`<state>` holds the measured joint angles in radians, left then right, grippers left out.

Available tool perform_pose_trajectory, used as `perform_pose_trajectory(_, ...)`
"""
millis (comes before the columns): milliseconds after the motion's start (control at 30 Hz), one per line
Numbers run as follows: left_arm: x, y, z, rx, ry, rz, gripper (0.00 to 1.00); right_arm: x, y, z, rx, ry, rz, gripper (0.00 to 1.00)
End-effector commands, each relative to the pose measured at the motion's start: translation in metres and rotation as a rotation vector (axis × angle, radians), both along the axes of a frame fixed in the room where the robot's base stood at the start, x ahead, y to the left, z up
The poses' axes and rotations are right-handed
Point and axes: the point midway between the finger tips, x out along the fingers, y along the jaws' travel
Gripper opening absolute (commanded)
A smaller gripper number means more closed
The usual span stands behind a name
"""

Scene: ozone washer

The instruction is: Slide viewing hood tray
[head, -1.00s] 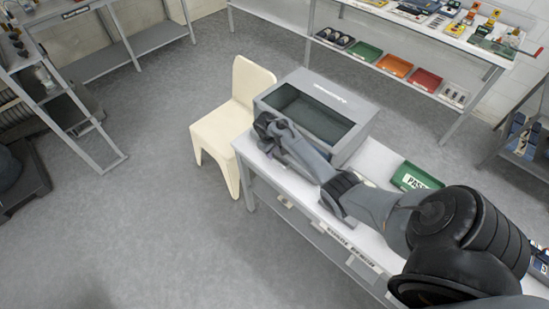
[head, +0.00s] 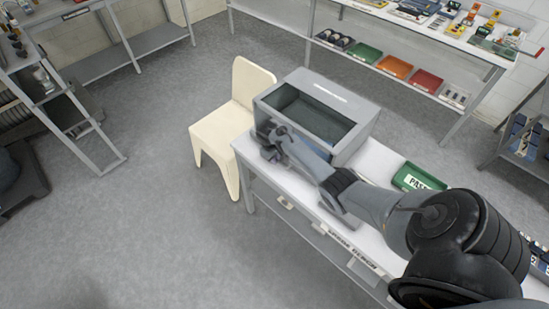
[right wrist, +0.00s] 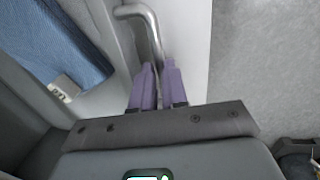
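The grey viewing hood (head: 352,111) stands on the far left end of the white table, with a dark opening in its sloped top. A strip of blue material shows inside it. In the right wrist view a blue cloth-like piece (right wrist: 62,42) lies inside a grey frame. A bent metal handle (right wrist: 150,24) sticks out beside that frame. My right gripper (head: 268,140) is low in front of the hood, near the table edge. In the right wrist view its purple fingers (right wrist: 158,78) are close together around the handle's end. My left gripper is not in view.
A cream chair (head: 225,128) stands against the table's left end. A green tray marked PASS (head: 418,178) lies on the table to the right. Shelves with several coloured bins (head: 395,66) stand behind. The floor at left is open.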

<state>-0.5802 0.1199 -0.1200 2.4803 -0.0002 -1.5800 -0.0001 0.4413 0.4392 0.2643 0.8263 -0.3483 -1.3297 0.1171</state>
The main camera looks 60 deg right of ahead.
Motion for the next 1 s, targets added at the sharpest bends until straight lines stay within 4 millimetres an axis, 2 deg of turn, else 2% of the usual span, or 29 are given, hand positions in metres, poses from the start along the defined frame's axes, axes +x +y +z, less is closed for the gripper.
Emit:
perform_pose_trajectory(33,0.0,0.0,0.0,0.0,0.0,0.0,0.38,0.0,0.0,0.0,0.0,0.0,0.0,0.04)
perform_pose_trajectory(67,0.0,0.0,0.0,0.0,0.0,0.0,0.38,0.0,0.0,0.0,0.0,0.0,0.0,0.0)
perform_pose_trajectory(433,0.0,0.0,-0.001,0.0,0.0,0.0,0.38,-0.001,-0.002,0.0,0.0,0.001,-0.001,0.0)
perform_pose_trajectory(700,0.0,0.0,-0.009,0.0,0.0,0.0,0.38,-0.008,-0.038,-0.002,-0.001,0.001,-0.003,0.0)
perform_pose_trajectory(1000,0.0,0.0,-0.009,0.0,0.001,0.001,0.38,-0.01,-0.043,-0.001,-0.001,0.0,-0.002,0.0)
